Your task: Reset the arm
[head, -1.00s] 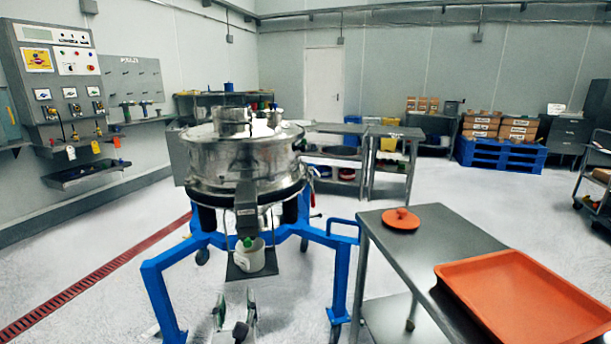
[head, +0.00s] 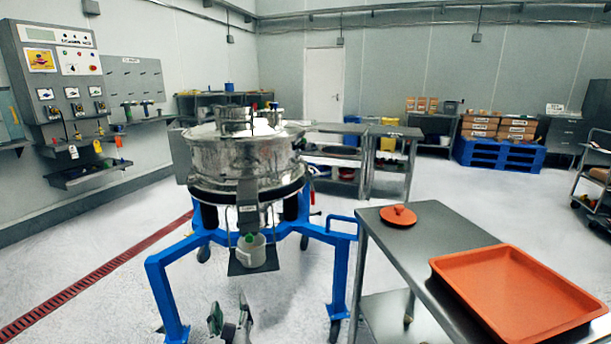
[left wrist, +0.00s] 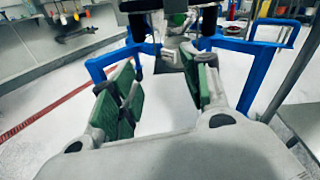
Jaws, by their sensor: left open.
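My left gripper (head: 229,318) shows at the bottom of the head view, below and in front of the sifter. In the left wrist view its green-padded fingers (left wrist: 160,95) are spread apart with nothing between them. The steel powder sifter (head: 243,160) stands on a blue frame (head: 160,270). A white container (head: 251,253) with a green part above it sits on a small plate under the sifter's outlet, ahead of the gripper and apart from it. My right gripper does not show in either view.
A steel table (head: 430,225) at the right holds an orange tray (head: 520,290) and a round orange lid (head: 398,216). A control panel (head: 55,75) is on the left wall. Open white floor lies left of the sifter, crossed by a red drain strip (head: 90,280).

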